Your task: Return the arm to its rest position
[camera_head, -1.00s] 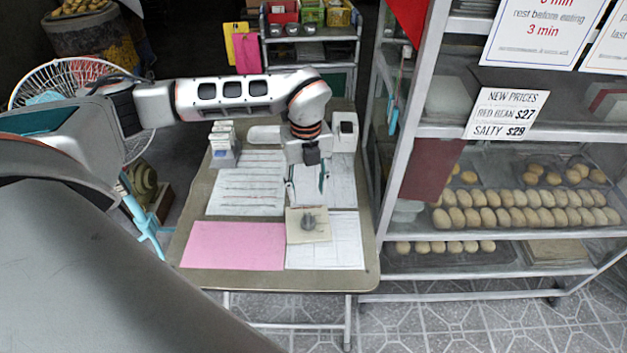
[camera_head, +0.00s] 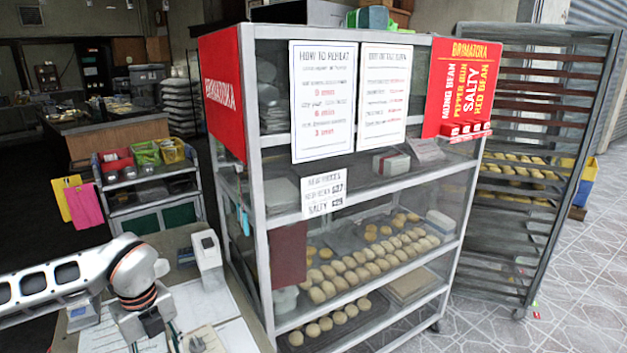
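My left arm comes in at the lower left. Its gripper (camera_head: 155,343) points down over the papers on the small table, at the bottom edge of the view. Its fingers look spread apart, with nothing seen between them; their tips are partly cut off by the frame. A beige square pad with a small grey object (camera_head: 197,344) on it lies just right of the gripper, apart from it. My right arm and gripper are not in view.
A metal bun rack (camera_head: 262,200) with glass shelves and signs stands close to the table's right side. A white device (camera_head: 207,250) stands on the table. A darker tray rack (camera_head: 540,130) is farther right.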

